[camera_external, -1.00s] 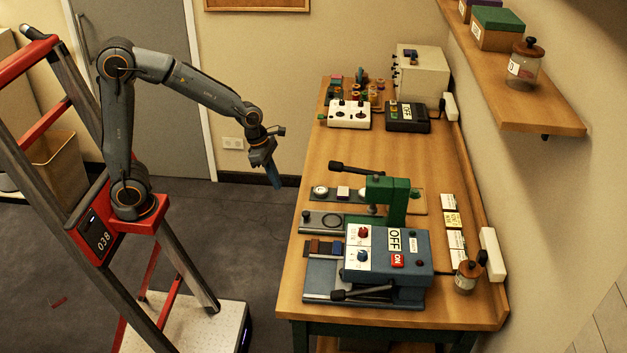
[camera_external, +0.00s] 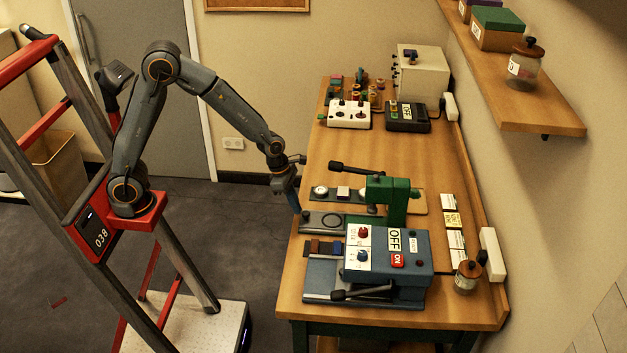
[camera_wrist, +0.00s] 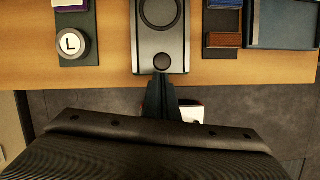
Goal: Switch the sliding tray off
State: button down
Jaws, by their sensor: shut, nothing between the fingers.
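A grey plate with a dark ring and a round dark knob at its near end (camera_external: 322,221), which looks like the sliding tray, lies at the table's left edge beside the green press (camera_external: 392,200). It also shows at the top middle of the wrist view (camera_wrist: 160,40). My gripper (camera_external: 297,208) is shut and empty, pointing down just left of the plate's knob end. In the wrist view my gripper's fingers (camera_wrist: 161,88) appear right below the knob; I cannot tell whether they touch it.
A blue machine (camera_external: 400,252) with OFF and ON labels stands nearer, with brown and blue blocks (camera_external: 324,247) beside it. A dark green plate with a white L disc (camera_wrist: 71,44) lies left of the tray in the wrist view.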

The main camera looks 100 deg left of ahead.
aim_at(311, 217)
dwell(0.3)
jog(key=w+p, duration=0.3)
jog(key=w, duration=0.6)
jog(key=shift+w+p, duration=0.2)
jog(key=shift+p, duration=0.15)
jog(key=shift+s+a+r+p, duration=0.1)
jog(key=shift+s+r+p, duration=0.05)
jog(key=shift+s+p, duration=0.35)
jog(key=s, duration=0.1)
jog(key=s+p, duration=0.1)
jog(key=s, duration=0.1)
jog(key=shift+a+r+p, duration=0.25)
jog(key=shift+r+p, duration=0.05)
jog(key=shift+r, duration=0.05)
jog(key=b+v, duration=0.2)
jog(key=v, duration=0.7)
jog(key=shift+r+b, duration=0.3)
jog(key=shift+r, duration=0.05)
